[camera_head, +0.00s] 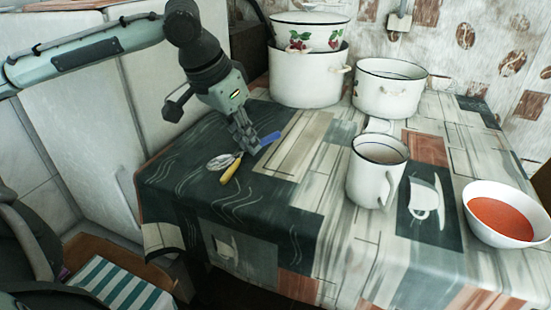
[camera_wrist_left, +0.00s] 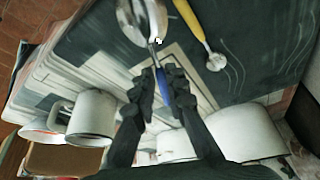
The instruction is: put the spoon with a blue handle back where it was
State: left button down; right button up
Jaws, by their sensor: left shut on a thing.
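My left gripper (camera_head: 249,148) points down over the dark part of the tablecloth and is shut on the spoon with a blue handle. The blue handle (camera_head: 269,139) sticks out to the right of the fingers, and the metal bowl (camera_head: 220,161) shows to the left. In the left wrist view the blue handle (camera_wrist_left: 163,88) lies between the fingertips (camera_wrist_left: 160,76), with the shiny bowl (camera_wrist_left: 140,20) at the top edge. I cannot tell whether the spoon touches the cloth. My right gripper is not in view.
A yellow-handled spoon (camera_head: 231,171) lies close by; it also shows in the left wrist view (camera_wrist_left: 190,20). A white mug (camera_head: 374,175), a bowl of red soup (camera_head: 503,214) and white pots (camera_head: 306,80) (camera_head: 388,90) stand to the right and back. Cloth in front is clear.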

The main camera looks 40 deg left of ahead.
pick_arm(q)
send_over(280, 173)
jog(key=s, duration=0.2)
jog(key=f, duration=0.3)
jog(key=shift+w+a+f+p, duration=0.1)
jog(key=shift+w+f+p, duration=0.15)
jog(key=shift+p, duration=0.1)
jog(key=shift+f, duration=0.6)
notch_tip(280, 173, down, 3)
jog(key=shift+r+b, duration=0.2)
jog(key=shift+b, duration=0.2)
jog(key=shift+f, duration=0.2)
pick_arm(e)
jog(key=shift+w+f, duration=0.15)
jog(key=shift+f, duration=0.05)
pick_arm(q)
jog(key=shift+f, duration=0.1)
jog(key=c, duration=1.5)
grip_release()
jog(key=shift+c, duration=0.2)
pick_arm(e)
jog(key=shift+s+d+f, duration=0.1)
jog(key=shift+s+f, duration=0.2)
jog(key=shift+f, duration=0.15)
